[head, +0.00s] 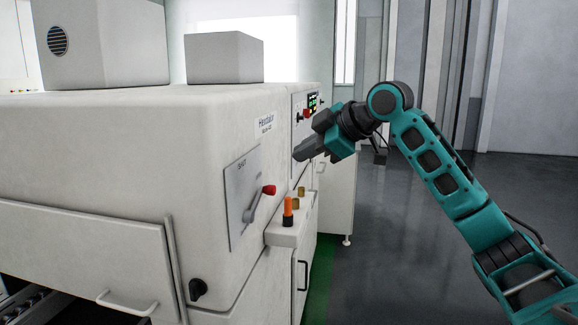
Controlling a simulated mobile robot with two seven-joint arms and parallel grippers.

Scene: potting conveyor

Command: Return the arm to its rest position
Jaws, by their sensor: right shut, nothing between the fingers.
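My right arm, teal and black, comes in from the lower right of the head view and bends at a raised joint. Its right gripper (301,154) points left towards the side of the white machine (120,130). The gripper is shut and holds nothing. It shows in front of the machine's panel with a small display (312,101); whether it touches the panel I cannot tell. My left gripper is not in view.
A lever with a red knob (269,190) sticks out from a grey plate (238,205). An orange-topped item (288,207) stands on a small ledge (290,235). A white cabinet (338,195) stands behind. The grey floor (400,260) on the right is clear.

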